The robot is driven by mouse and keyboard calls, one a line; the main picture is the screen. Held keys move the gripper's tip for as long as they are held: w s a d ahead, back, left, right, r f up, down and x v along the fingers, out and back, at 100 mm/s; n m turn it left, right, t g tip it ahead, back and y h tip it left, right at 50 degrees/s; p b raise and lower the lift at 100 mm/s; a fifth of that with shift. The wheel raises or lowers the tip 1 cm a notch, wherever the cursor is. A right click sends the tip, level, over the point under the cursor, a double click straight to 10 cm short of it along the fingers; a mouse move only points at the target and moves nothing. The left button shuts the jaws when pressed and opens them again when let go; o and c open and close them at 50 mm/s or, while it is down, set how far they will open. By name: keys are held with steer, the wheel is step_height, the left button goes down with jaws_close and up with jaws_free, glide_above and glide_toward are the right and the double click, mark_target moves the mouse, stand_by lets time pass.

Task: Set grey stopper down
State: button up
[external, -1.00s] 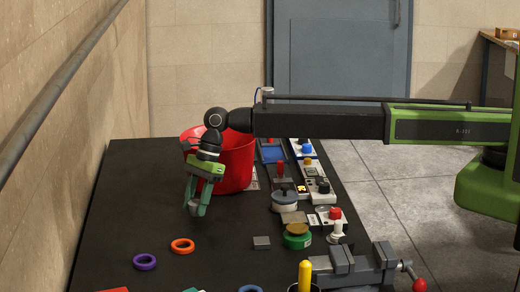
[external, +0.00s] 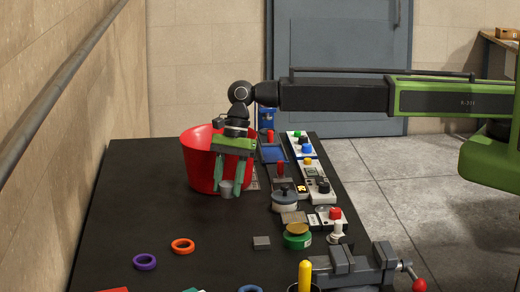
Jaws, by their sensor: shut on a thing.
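The grey stopper (external: 226,188) is a small grey cylinder between the fingertips of my gripper (external: 229,187). My gripper is shut on it, with green fingers pointing down. It hangs in front of the red bucket (external: 200,165) and covers part of its right side. The stopper is low over the black table (external: 160,220); I cannot tell whether it touches the surface.
To the right are a grey-blue round pot (external: 285,203), a green round pot (external: 297,239) and a row of button boxes (external: 313,170). A grey block (external: 261,242), orange ring (external: 182,246) and purple ring (external: 145,262) lie nearer. A vise (external: 355,268) stands front right. The table's left middle is clear.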

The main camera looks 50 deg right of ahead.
steer(key=s+a+n, duration=0.1)
steer(key=s+a, duration=0.1)
steer(key=s, duration=0.5)
steer(key=b, duration=0.7)
glide_toward(227, 273)
steer(key=shift+a+f, duration=0.75)
steer(key=shift+a, duration=0.05)
steer(key=shift+s+a, duration=0.25)
steer(key=shift+a, duration=0.15)
step_height(227, 273, down, 4)
steer(key=b, duration=0.4)
steer(key=shift+f, duration=0.2)
steer(key=shift+d+r+g, duration=0.1)
steer(key=shift+r+g, duration=0.1)
steer(key=shift+g, duration=0.1)
steer(key=shift+f, duration=0.15)
steer(key=o, duration=1.4)
steer(key=shift+c, duration=0.2)
